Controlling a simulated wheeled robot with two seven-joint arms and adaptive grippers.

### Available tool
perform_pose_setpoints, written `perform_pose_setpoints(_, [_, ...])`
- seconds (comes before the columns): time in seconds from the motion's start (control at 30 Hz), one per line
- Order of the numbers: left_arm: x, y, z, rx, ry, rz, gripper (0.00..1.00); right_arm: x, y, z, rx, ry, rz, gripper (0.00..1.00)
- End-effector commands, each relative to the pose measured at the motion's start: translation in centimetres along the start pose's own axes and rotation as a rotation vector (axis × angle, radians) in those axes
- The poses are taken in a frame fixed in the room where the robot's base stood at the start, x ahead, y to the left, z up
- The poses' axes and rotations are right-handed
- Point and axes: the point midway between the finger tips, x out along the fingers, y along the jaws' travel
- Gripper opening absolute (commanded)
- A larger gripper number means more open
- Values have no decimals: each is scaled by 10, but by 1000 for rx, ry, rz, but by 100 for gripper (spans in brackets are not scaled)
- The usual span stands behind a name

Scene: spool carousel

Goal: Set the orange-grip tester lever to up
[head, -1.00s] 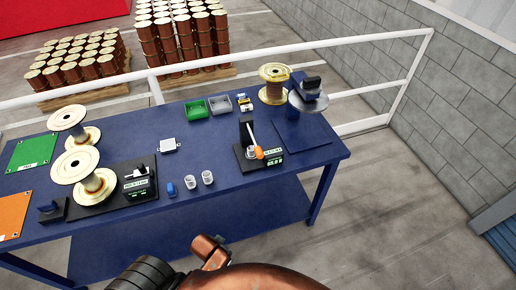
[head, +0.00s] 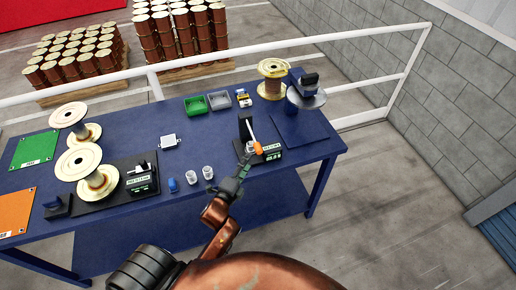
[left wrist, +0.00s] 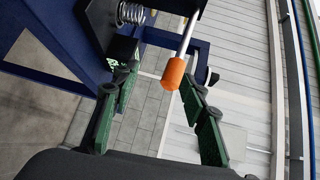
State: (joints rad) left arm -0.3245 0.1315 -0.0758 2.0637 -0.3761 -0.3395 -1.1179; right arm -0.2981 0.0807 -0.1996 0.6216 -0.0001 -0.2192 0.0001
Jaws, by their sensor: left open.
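The tester (head: 246,128) has a black upright on a black base near the front right of the blue table. Its metal lever slants down toward me and ends in an orange grip (head: 257,147). In the left wrist view the orange grip (left wrist: 174,73) hangs at the end of the rod, beside a coil spring (left wrist: 131,13). My left gripper (head: 244,171) is just in front of the tester, open and empty. In the left wrist view its green fingers (left wrist: 158,80) stand apart, with the grip appearing between and just beyond their tips. No contact shows. My right gripper is out of view.
The blue table (head: 225,145) also holds a second black device (head: 140,180), white cups (head: 192,177), a blue piece (head: 173,185), a green bin (head: 195,105) and large spools (head: 272,80). A blue machine (head: 303,90) stands at the back right.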

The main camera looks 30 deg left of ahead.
Motion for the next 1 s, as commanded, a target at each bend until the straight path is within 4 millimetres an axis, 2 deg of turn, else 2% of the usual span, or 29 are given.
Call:
perform_pose_setpoints(0.17, [11,-19,-11,131,34,-89,40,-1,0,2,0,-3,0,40])
perform_pose_setpoints(0.7, [80,-27,-15,137,36,-94,40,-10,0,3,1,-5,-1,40])
perform_pose_setpoints(1.0, [86,-26,-15,137,36,-92,40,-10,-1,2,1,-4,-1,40])
